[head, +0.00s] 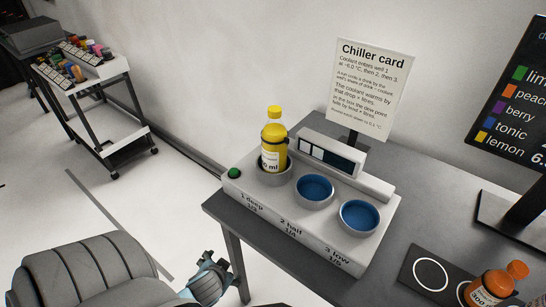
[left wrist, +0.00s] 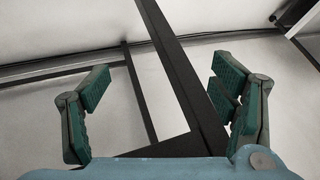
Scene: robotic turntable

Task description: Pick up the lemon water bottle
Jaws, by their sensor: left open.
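The lemon water bottle (head: 273,143) is yellow with a yellow cap, a dark band and a white label. It stands upright in the left well, marked "1 deep", of the white chiller (head: 300,228), and its lower end is hidden in the well. My left gripper (head: 208,278) is below and left of the chiller in the head view, beside the table's front left corner and apart from the bottle. The left wrist view shows its fingers (left wrist: 164,84) spread with nothing between them. The bottle is not in that view. My right gripper is not in view.
Blue wells 2 (head: 314,187) and 3 (head: 359,215) look empty. A chiller card (head: 370,85) stands behind the chiller. An orange bottle (head: 491,288) is at front right. Table legs and bars (left wrist: 180,75) lie beyond my left fingers.

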